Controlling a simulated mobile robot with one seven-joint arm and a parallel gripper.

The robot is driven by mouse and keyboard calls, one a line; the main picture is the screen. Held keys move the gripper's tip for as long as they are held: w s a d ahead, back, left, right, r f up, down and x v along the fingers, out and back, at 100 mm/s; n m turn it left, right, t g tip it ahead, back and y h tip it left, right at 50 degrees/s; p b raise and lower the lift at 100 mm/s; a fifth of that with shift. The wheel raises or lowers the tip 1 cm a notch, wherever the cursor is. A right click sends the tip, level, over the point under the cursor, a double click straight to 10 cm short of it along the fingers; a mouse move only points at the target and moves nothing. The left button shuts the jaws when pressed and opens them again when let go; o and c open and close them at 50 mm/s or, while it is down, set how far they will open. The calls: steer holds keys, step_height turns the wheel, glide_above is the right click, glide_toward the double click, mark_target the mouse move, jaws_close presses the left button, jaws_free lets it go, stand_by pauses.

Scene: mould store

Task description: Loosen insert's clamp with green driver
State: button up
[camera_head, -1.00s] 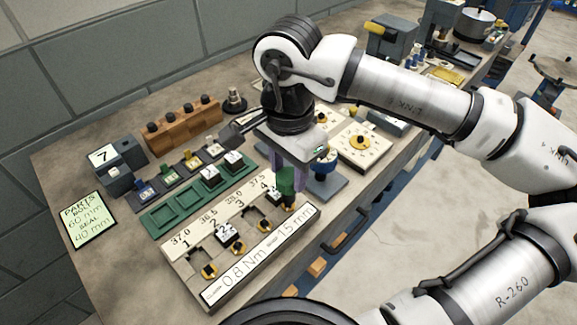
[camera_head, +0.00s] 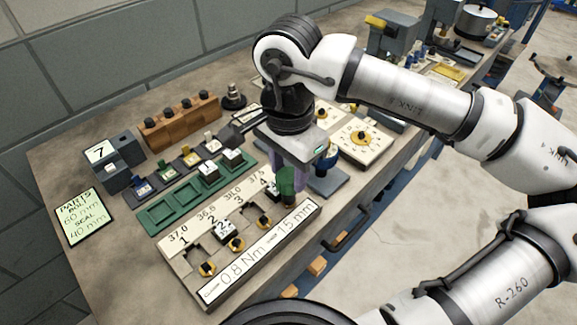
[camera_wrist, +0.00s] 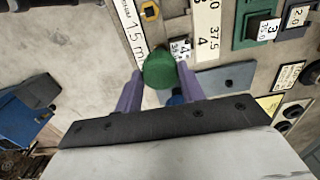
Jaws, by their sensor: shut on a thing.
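The long pale insert board (camera_head: 178,262) has four numbered places with gold-and-black clamps in a row. My gripper (camera_head: 287,180) is at its right end, by place 4, shut on the green driver (camera_head: 287,186). The driver is upright, its lower end at the clamp of place 4, which it mostly hides; I cannot tell how it is seated. In the wrist view the driver's green top (camera_wrist: 159,69) sits between the purple fingers. A white-topped insert marked 4 (camera_wrist: 180,48) is beside it.
A green tray (camera_head: 160,217) with two blocks lies behind the board. Beyond are a row of small coloured-knob blocks (camera_head: 188,160), a wooden rack (camera_head: 180,124) and a dial plate (camera_head: 362,138). A parts card (camera_head: 77,215) lies at left. A blue-based stand (camera_head: 325,182) is close right of my gripper.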

steer(key=shift+f, duration=0.25)
steer(key=o, duration=0.4)
steer(key=shift+c, duration=0.2)
steer(key=c, duration=0.5)
steer(key=shift+o, duration=0.2)
steer(key=shift+f+n+b, duration=0.15)
steer(key=shift+n+b, duration=0.5)
steer(key=shift+n, duration=0.25)
steer(key=shift+n+b, duration=0.35)
steer(key=shift+n, duration=0.85)
